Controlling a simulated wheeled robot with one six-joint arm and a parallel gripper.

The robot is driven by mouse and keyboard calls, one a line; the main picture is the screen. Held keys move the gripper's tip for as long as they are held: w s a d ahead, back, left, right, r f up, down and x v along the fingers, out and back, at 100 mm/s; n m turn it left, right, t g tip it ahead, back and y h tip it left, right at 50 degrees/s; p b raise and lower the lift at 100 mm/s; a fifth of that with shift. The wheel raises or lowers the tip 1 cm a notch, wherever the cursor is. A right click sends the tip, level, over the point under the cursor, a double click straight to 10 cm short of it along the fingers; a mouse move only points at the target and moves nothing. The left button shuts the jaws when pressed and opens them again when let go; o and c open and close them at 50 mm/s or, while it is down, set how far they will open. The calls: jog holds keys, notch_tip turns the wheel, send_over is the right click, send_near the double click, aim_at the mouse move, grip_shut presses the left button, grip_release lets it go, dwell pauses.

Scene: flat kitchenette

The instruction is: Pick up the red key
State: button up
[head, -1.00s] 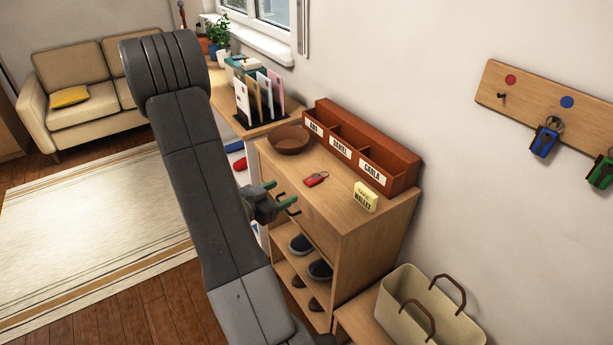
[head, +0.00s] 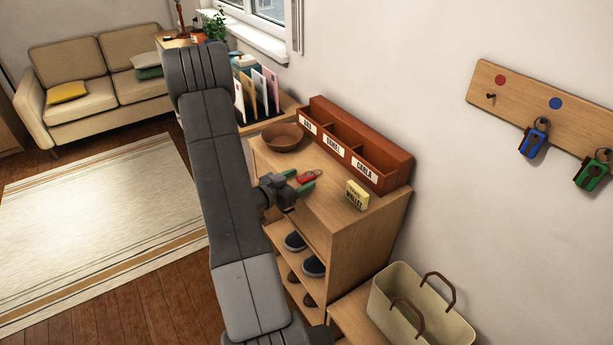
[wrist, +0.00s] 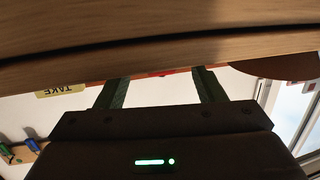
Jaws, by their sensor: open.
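The red key (head: 309,177) lies on top of the wooden shoe cabinet (head: 330,196), near its front edge, in front of the sorting box. In the wrist view only a small red sliver (wrist: 170,73) shows past the cabinet edge, between the fingers. My gripper (head: 303,182) is open, with its green-tipped fingers at the cabinet's front edge, pointing at the key. In the wrist view the two fingers (wrist: 160,80) stand apart with nothing held. I cannot tell whether the fingertips touch the key.
A brown bowl (head: 283,137) stands left of the key, a yellow note block (head: 357,195) right of it. The red-brown sorting box (head: 398,168) stands behind. Blue (head: 533,143) and green (head: 590,174) keys hang on the wall board (head: 520,98). A cream basket (head: 390,318) stands at lower right.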

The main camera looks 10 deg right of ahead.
aim_at(307, 175)
jog(key=x, duration=0.3)
jog(key=shift+w+d+r+p, duration=0.1)
jog(key=shift+w+d+p, duration=0.1)
jog(key=shift+w+p, duration=0.1)
jog(key=shift+c, duration=0.2)
jog(key=c, duration=1.1)
jog(key=shift+r, duration=0.1)
